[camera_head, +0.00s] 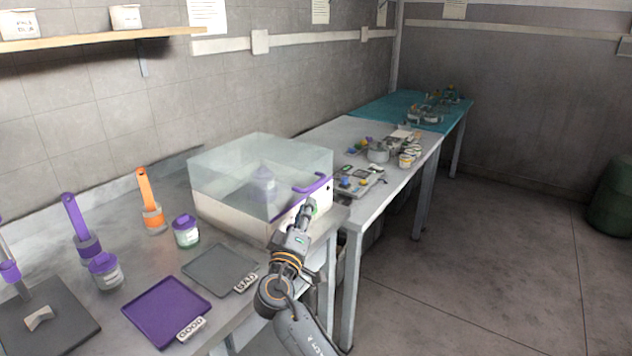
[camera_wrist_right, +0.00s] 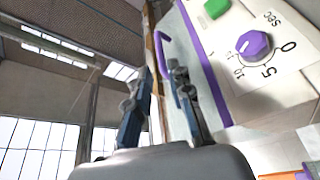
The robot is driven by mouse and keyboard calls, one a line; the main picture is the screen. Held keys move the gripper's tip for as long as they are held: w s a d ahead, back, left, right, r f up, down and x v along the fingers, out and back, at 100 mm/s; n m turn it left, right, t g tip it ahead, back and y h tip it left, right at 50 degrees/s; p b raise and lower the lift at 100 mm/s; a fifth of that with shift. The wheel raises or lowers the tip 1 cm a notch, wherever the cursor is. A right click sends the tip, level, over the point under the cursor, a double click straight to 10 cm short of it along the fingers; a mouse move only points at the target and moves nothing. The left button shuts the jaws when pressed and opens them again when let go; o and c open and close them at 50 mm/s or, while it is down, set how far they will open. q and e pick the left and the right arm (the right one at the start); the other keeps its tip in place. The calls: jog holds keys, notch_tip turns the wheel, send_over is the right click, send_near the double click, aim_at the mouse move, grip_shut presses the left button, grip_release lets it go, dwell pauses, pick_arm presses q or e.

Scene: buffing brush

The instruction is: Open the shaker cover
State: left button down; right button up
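The shaker (camera_head: 240,213) is a cream box on the bench with a clear cover (camera_head: 225,170), which is closed. A purple handle (camera_head: 311,186) sits on the cover's right front side. My right gripper (camera_head: 309,206) is just below the handle, at the shaker's front. In the right wrist view, its two fingers (camera_wrist_right: 157,95) are apart, with the purple handle (camera_wrist_right: 165,60) close to the right finger. I cannot tell whether they touch. My left gripper is out of view.
The shaker's panel has a purple knob (camera_wrist_right: 253,44) and a green button (camera_wrist_right: 216,8). Left of the shaker stand a purple-lidded jar (camera_head: 186,232) and an orange-handled brush (camera_head: 150,205). Purple (camera_head: 165,312) and grey (camera_head: 218,268) trays lie in front.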

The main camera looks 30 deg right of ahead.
aim_at(316, 184)
jog(key=p+x, duration=0.2)
jog(key=x, duration=0.8)
jog(key=shift+d+f, duration=0.1)
grip_shut()
